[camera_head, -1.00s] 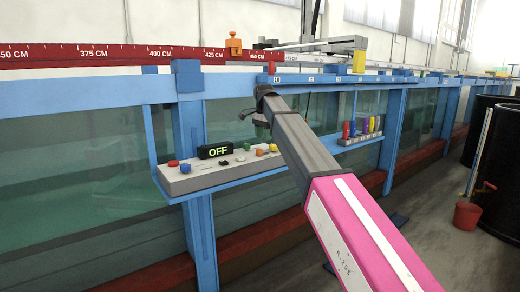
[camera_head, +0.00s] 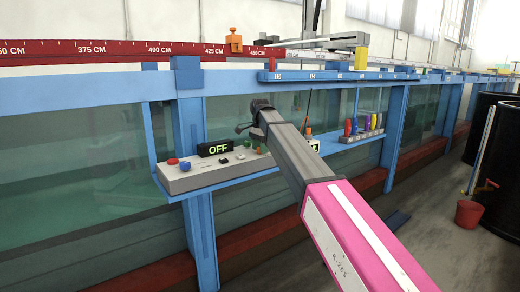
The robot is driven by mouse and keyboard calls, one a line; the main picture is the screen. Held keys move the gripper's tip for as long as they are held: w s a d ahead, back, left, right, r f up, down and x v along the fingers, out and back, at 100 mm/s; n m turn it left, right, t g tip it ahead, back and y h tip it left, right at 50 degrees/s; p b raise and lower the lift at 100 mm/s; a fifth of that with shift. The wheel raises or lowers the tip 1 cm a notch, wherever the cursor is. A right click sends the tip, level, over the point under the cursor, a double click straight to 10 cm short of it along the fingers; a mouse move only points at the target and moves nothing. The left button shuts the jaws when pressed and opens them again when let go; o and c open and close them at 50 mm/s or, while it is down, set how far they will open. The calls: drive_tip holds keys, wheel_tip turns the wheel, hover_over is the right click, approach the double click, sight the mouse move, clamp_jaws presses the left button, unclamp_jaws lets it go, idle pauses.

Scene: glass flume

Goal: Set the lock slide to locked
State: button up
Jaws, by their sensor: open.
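A grey control box (camera_head: 178,182) stands on the blue shelf of the flume, left of centre. It bears a red button (camera_head: 172,161), a blue knob (camera_head: 185,168), small dark and white controls and a black display (camera_head: 214,148) reading OFF in green. I cannot tell which small part is the lock slide, or its setting. My gripper (camera_head: 243,128) is dark and small in view, above the right part of the box, apparently apart from it. Its jaws are open and I see nothing in them. My gripper and arm hide the right end of the box.
A blue flume post (camera_head: 192,135) stands behind the box, with the blue rail (camera_head: 90,97) above. Right of my arm, a rack holds several coloured tools (camera_head: 348,128). An orange piece (camera_head: 236,40) sits on the red ruler rail (camera_head: 60,48). A red bucket (camera_head: 468,214) stands on the floor.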

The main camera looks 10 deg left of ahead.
drive_tip(key=shift+f, duration=0.25)
clamp_jaws()
drive_tip(key=shift+w+d, duration=0.8)
drive_tip(key=shift+w, duration=0.15)
unclamp_jaws()
drive_tip(key=shift+r, duration=0.1)
wheel_tip(320, 180, up, 11)
drive_tip(key=shift+s, duration=0.1)
